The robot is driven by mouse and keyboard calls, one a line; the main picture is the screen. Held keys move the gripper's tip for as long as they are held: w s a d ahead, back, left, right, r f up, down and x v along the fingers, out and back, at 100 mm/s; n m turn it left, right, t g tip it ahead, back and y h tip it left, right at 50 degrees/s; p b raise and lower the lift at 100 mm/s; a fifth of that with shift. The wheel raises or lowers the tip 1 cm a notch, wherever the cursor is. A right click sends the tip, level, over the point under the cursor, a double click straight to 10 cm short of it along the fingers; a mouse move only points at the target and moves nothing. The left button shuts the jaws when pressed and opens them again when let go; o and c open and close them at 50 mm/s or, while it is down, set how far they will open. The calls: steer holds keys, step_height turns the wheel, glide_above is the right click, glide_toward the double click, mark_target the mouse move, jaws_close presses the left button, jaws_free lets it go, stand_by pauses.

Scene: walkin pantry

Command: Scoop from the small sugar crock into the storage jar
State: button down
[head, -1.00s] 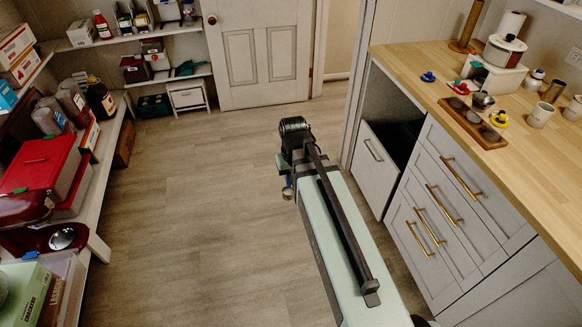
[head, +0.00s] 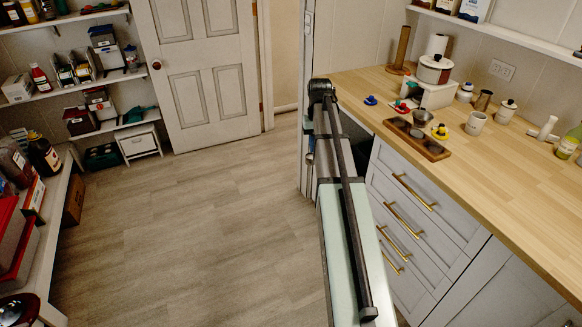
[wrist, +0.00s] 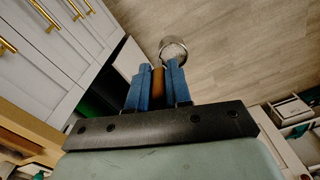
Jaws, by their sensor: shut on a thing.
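My gripper (wrist: 158,88) is shut on the brown handle (wrist: 158,80) of a scoop. The scoop's round metal bowl (wrist: 173,48) sticks out beyond the blue fingers, over the floor in the wrist view. In the head view my arm hides most of the gripper. Several pale vessels stand on the wooden counter: a small lidded jar (head: 506,111), a mug-like one (head: 475,123), a small white jar (head: 464,92) and a bigger lidded pot (head: 435,68). I cannot tell which is the sugar crock or the storage jar. The scoop is apart from them all.
A dark wooden tray (head: 433,151) with cups lies near the counter's front edge. Small coloured items (head: 401,106) and a metal cup (head: 421,117) stand near it. Drawers with brass handles (head: 404,216) are below. The counter's right front (head: 530,200) is bare. The floor is open.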

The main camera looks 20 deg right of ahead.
steer(key=s+d+r+m, duration=0.15)
steer(key=d+r, duration=0.45)
steer(key=d, duration=0.6)
steer(key=s+d+r+m, duration=0.1)
steer(key=s+d+r, duration=0.3)
steer(key=d, duration=0.7)
steer(key=s+d+r+m, duration=0.1)
steer(key=d+r+m, duration=0.1)
steer(key=d+r, duration=0.75)
steer(key=s+d+f, duration=0.1)
steer(key=s+d, duration=0.3)
steer(key=d, duration=0.2)
steer(key=s+a+t+h, duration=0.1)
steer(key=h, duration=0.1)
steer(key=a+f+t+h, duration=0.1)
steer(key=t+h, duration=0.1)
steer(key=h, duration=0.1)
steer(key=s+a+f+t+h, duration=0.1)
steer(key=a+h, duration=0.1)
steer(key=h, duration=0.1)
steer(key=shift+s+f+m+t, duration=0.25)
steer(key=shift+s+m+t, duration=0.1)
steer(key=shift+t, duration=0.05)
steer(key=shift+s+a+f+t+h, duration=0.2)
steer(key=shift+f+t+h, duration=0.25)
steer(key=shift+h, duration=0.45)
steer(key=shift+s+a+f+t+h, duration=0.1)
steer(key=shift+a+f+t+h, duration=0.2)
steer(key=shift+t+h, duration=0.45)
